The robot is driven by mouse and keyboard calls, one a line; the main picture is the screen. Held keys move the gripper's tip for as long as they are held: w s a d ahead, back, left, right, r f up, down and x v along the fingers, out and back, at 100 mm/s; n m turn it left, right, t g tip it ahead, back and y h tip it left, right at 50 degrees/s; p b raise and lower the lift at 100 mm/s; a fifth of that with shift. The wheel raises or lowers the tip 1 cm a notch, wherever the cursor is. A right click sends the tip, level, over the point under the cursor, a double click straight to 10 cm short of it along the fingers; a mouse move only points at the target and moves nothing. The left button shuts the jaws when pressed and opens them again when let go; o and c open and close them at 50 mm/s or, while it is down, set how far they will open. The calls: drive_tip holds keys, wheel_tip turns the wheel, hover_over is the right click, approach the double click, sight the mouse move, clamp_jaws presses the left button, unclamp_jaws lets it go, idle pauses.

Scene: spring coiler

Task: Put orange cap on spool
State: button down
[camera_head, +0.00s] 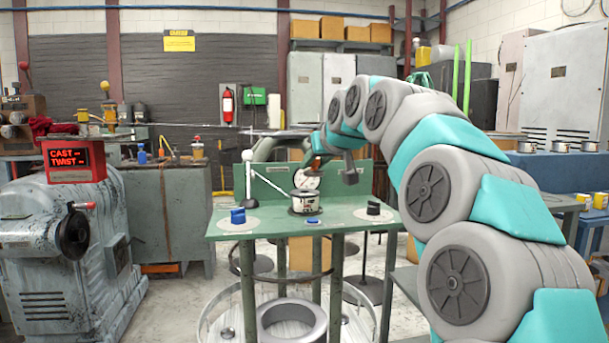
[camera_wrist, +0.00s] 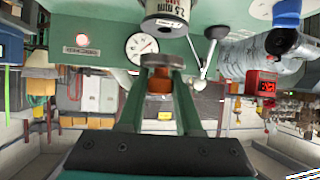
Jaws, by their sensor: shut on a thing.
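In the wrist view, which is upside down, my gripper (camera_wrist: 160,70) is shut on a small orange-brown piece, the orange cap (camera_wrist: 159,82). The fingers hide part of it. A white can-shaped spool with a printed label (camera_wrist: 166,12) stands on the table beyond the fingertips, apart from them in the picture. In the head view the labelled spool (camera_head: 305,201) stands upright near the middle of the green table. My arm reaches in from the right; its gripper is hard to make out there.
The green table (camera_head: 340,226) carries a blue cylinder (camera_head: 238,215) on a pale disc, a small blue piece (camera_head: 313,221) and a black piece (camera_head: 373,207). A dial gauge (camera_head: 306,179) and a white-balled lever (camera_head: 249,168) stand behind. A grey machine (camera_head: 60,240) is at left.

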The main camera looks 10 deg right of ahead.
sight(305, 175)
drive_tip(key=shift+s+f+x, duration=0.1)
drive_tip(key=shift+f+x, duration=0.1)
drive_tip(key=shift+x, duration=1.4)
drive_tip(key=shift+s+f+x, duration=0.1)
drive_tip(key=shift+f+x, duration=0.05)
drive_tip(key=shift+x, duration=1.4)
drive_tip(key=shift+a, duration=0.1)
drive_tip(key=shift+f, duration=0.65)
drive_tip(key=c, duration=0.6)
unclamp_jaws()
drive_tip(key=shift+r, duration=0.15)
